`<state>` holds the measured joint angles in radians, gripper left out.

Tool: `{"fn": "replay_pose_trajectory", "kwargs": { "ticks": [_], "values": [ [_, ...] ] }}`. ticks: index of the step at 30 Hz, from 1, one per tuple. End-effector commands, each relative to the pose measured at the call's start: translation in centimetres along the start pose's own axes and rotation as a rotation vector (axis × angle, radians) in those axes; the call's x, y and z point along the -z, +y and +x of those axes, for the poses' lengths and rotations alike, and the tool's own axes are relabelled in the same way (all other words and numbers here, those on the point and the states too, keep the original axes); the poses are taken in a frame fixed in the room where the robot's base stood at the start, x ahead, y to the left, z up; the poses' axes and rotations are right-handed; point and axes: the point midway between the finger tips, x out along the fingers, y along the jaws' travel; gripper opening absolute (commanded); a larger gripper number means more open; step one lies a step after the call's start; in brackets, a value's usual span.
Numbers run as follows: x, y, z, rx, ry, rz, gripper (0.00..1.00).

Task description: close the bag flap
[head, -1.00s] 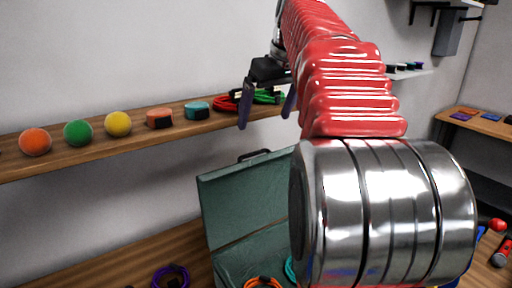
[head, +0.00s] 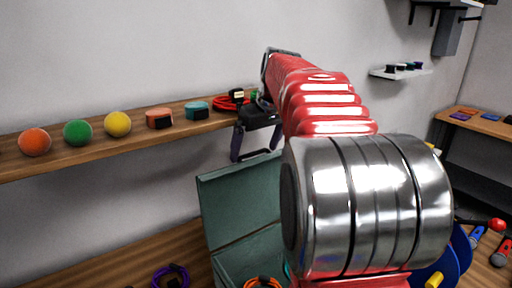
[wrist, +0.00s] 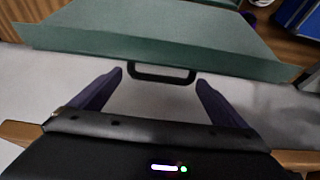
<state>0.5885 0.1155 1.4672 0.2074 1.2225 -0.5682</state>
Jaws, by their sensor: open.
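The bag is a green case standing open on the wooden table, its flap (head: 240,200) raised and leaning back. In the wrist view the flap (wrist: 160,35) fills the upper middle, with its black handle (wrist: 160,75) on the near edge. My gripper (head: 256,157) is open at the top edge of the flap. In the wrist view its two dark fingers (wrist: 160,79) lie on either side of the handle, apart from each other, with nothing visibly clamped. Whether they touch the flap I cannot tell. My arm hides the case's right part.
A wall shelf (head: 60,163) behind holds an orange ball (head: 35,142), a green ball (head: 78,133), a yellow ball (head: 117,125), small blocks and a red cable (head: 225,103). A purple cable (head: 171,277) lies left of the case; an orange cable (head: 263,283) lies in it.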

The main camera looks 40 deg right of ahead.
Motion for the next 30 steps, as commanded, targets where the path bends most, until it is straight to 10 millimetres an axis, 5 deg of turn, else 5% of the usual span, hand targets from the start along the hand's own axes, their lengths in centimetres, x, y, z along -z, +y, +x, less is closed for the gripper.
{"fn": "replay_pose_trajectory", "kwargs": {
  "ticks": [7,27,30],
  "values": [
    [0.01,-0.01,0.0,0.0,0.0,0.0,0.94],
    [0.03,0.06,-0.06,-0.002,0.001,0.0,0.47],
    [0.03,0.05,-0.08,-0.003,0.002,-0.001,0.47]
  ]
}}
